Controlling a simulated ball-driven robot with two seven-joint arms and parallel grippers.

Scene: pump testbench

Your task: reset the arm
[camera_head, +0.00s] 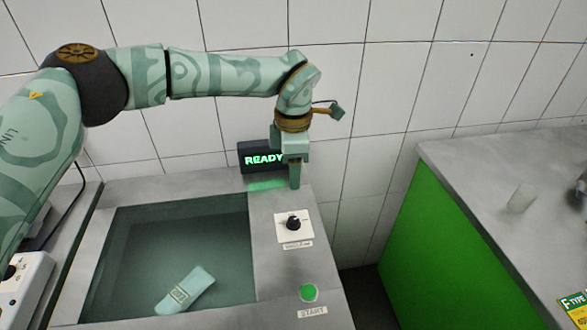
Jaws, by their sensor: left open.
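My left arm reaches in from the left, and my left gripper (294,178) points down over the back right of the testbench. It is open, and I see nothing between its fingers. It hangs behind a black knob on a white plate (294,225) and in front of the right end of the display. The black display (262,157) glows green with the word READY.
The testbench's sunken basin (150,262) holds a pale green labelled object (186,290). A green START button (309,292) sits at the front right. A green-sided counter (455,240) stands right, past a dark gap, with a translucent cup (521,198). A tiled wall closes the back.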

